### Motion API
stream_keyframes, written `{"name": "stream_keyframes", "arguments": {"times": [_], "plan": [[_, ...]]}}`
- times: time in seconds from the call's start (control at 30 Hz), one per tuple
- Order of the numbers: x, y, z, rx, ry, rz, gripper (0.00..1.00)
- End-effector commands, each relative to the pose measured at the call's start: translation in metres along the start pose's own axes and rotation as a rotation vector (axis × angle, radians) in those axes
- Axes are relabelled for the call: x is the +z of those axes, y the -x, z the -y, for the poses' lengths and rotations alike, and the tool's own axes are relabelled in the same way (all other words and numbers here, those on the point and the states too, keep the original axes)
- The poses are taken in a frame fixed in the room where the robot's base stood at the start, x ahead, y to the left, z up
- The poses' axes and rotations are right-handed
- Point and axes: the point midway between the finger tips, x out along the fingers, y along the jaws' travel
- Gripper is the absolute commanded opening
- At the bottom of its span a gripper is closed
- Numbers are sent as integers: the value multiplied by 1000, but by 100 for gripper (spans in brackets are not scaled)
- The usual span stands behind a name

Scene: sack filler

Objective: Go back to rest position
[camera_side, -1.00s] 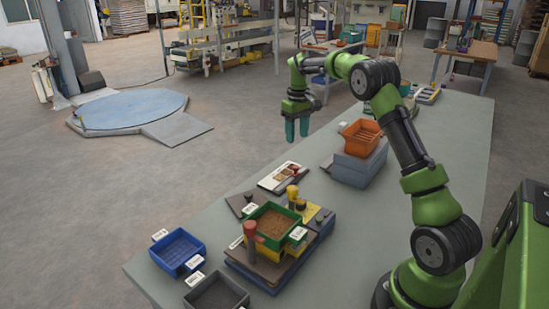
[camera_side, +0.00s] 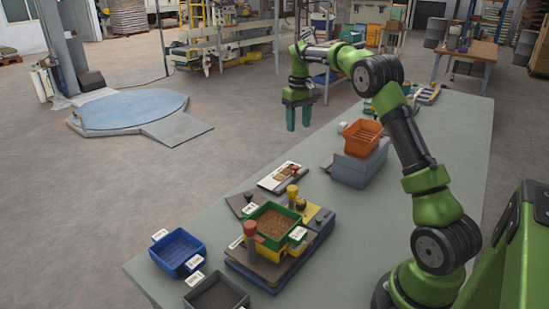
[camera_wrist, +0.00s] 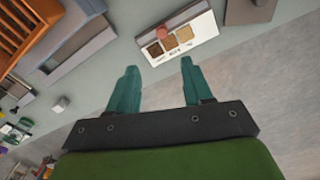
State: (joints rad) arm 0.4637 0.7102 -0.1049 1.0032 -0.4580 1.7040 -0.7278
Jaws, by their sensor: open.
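My gripper (camera_side: 298,117) is raised above and beyond the far edge of the table, seen from the side camera. Its two teal fingers point down and stand apart with nothing between them. In the wrist view the gripper (camera_wrist: 157,85) is also open and empty. It touches nothing in either view.
The grey table (camera_side: 440,150) bears an orange bin (camera_side: 362,137) on a grey-blue box (camera_side: 352,172), a sample card (camera_side: 281,178), a green tray of brown grains (camera_side: 272,223), a blue tray (camera_side: 178,249) and a dark grey tray (camera_side: 216,295). The table's right part is mostly clear.

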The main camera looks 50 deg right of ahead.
Motion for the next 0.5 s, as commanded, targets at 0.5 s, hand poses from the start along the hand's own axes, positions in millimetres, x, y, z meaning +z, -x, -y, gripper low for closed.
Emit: {"name": "stream_keyframes", "arguments": {"times": [0.5], "plan": [[155,56,139,-178,-152,-275,50]]}}
